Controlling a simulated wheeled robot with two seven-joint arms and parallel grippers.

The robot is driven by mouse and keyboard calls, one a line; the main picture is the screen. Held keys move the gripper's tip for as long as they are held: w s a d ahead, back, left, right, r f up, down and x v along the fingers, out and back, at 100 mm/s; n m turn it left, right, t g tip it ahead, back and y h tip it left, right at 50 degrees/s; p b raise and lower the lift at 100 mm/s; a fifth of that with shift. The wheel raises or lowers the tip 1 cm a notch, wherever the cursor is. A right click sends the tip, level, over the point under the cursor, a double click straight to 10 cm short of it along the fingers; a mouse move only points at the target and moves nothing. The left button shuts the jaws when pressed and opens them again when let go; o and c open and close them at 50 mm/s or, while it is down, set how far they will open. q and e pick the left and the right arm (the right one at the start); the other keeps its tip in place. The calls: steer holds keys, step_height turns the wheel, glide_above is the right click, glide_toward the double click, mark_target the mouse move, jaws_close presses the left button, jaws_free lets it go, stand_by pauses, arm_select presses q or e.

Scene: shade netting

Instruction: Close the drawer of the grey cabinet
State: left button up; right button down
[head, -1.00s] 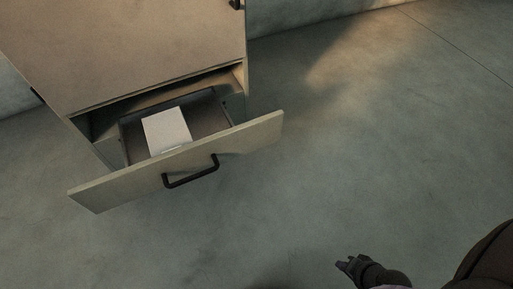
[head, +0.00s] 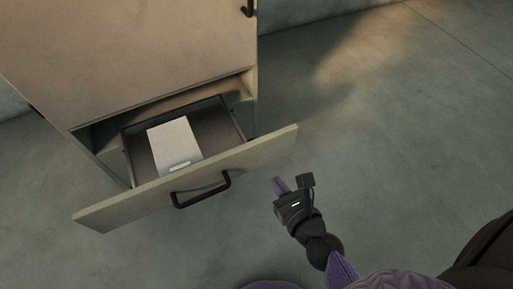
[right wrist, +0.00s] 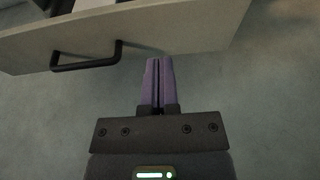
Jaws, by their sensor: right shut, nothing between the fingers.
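The grey cabinet (head: 140,50) stands at the upper left of the head view, with its bottom drawer (head: 268,145) pulled open. The drawer front has a black bar handle (head: 202,192). It also shows across the top of the right wrist view (right wrist: 190,30), with the handle (right wrist: 88,63) at the left. My right gripper (head: 278,183) is shut and empty, just in front of the drawer's right half and to the right of the handle. Its purple fingers (right wrist: 159,62) point toward the drawer front; a small gap seems to lie between them. My left gripper is not in view.
A white flat object (head: 172,143), like paper or a booklet, lies inside the drawer. Another black handle (head: 248,8) is on the upper cabinet front. The grey floor (head: 400,130) to the right is clear.

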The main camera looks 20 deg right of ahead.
mark_target(253, 147)
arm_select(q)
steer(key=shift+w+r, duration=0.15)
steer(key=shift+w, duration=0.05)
arm_select(e)
steer(key=x, duration=0.6)
steer(key=r+x, duration=0.1)
steer(key=x, duration=0.3)
steer(key=shift+w, duration=0.2)
